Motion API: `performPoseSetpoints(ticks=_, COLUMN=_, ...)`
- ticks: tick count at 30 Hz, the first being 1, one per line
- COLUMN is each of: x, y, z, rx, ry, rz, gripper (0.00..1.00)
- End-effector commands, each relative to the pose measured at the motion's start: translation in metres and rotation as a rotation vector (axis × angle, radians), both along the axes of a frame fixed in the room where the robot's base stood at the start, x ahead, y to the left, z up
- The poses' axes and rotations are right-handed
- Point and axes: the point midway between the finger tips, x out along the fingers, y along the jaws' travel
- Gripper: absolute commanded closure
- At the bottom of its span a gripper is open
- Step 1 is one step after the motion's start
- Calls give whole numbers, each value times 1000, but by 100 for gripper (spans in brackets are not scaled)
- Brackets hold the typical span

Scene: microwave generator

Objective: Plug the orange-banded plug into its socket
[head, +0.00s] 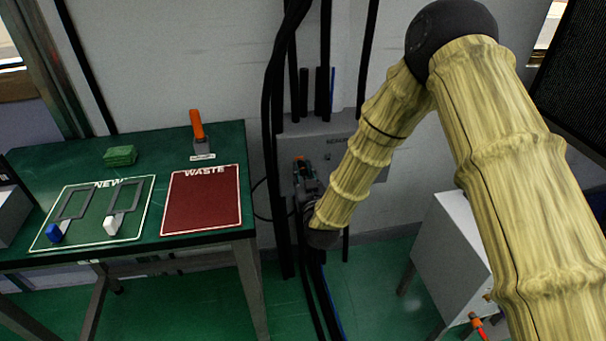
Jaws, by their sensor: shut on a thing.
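My gripper (303,176) is in front of the grey wall box, at the lower end of my arm. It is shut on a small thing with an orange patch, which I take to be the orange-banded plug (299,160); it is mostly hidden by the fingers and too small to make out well. The grey wall box (345,150) has a partly hidden label. No socket opening can be made out there, and I cannot tell whether the plug touches the box.
Thick black cables (271,120) hang left of the gripper. The green table (150,146) at left holds a NEW mat (88,228) with two grey frames, a red WASTE mat (202,205), a green block (120,156) and an orange-handled tool (197,126). A white cabinet (450,250) stands right.

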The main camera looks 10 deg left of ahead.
Motion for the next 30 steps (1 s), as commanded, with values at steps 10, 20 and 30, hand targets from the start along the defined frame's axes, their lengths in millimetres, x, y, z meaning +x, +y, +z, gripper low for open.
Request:
performPoseSetpoints(ticks=10, x=5, y=2, z=0, rx=0, ry=1, rz=0, gripper=100)
performPoseSetpoints(ticks=20, x=10, y=3, z=0, rx=0, ry=0, rz=0, gripper=100)
performPoseSetpoints(ticks=30, x=13, y=4, z=0, rx=0, ry=-1, rz=0, gripper=62)
